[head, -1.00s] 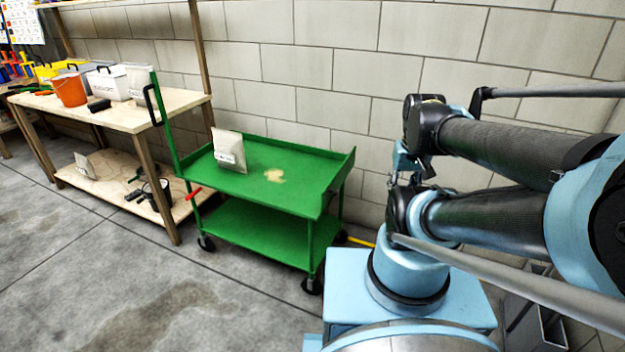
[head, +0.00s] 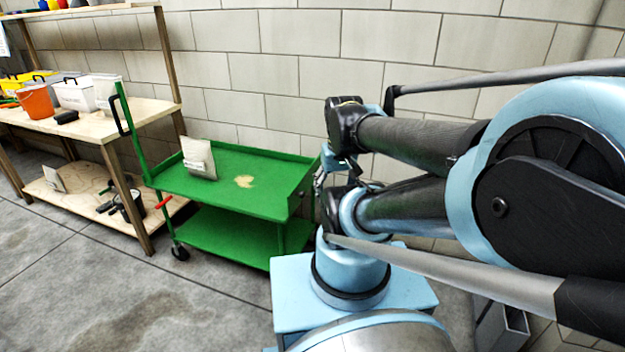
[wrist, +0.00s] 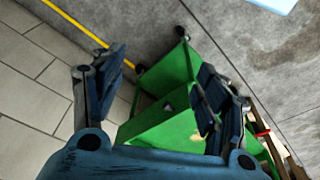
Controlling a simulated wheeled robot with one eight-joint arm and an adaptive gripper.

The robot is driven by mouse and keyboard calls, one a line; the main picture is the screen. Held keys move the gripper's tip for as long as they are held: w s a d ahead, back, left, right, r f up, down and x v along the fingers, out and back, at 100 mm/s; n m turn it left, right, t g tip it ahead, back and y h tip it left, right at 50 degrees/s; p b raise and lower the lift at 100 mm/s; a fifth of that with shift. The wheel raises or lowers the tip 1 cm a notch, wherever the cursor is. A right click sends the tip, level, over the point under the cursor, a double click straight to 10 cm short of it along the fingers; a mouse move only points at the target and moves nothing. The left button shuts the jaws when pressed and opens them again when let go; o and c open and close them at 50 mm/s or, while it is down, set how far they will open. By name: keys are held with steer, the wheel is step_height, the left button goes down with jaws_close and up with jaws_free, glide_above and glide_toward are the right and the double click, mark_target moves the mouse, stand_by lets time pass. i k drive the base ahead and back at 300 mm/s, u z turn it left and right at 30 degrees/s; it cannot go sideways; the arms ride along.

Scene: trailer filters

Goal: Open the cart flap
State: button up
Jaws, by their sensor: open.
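The green cart (head: 228,185) has two shelves and stands against the block wall. An upright green panel (head: 304,183) closes the right end of its top shelf; I cannot tell for sure whether this is the flap. A red lever (head: 165,201) sticks out at the left end. My gripper (wrist: 160,85) is open and empty in the wrist view, with the cart (wrist: 165,132) showing beyond and between its fingers. In the head view the gripper is small and partly hidden by my folded arm, near the cart's right end. My arm hides the cart's lower right corner.
A pale filter packet (head: 199,158) leans on the cart's top shelf. A wooden bench (head: 85,122) with an orange bucket (head: 37,104) and white boxes stands at the left. The wall (head: 270,75) is close behind the cart. Grey floor (head: 60,290) is clear in front.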

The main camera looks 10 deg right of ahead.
mark_target(298, 193)
steer(key=z, duration=1)
steer(key=k, duration=1.95)
steer(key=u, duration=0.65)
steer(key=i, duration=1.05)
steer(key=z, duration=0.05)
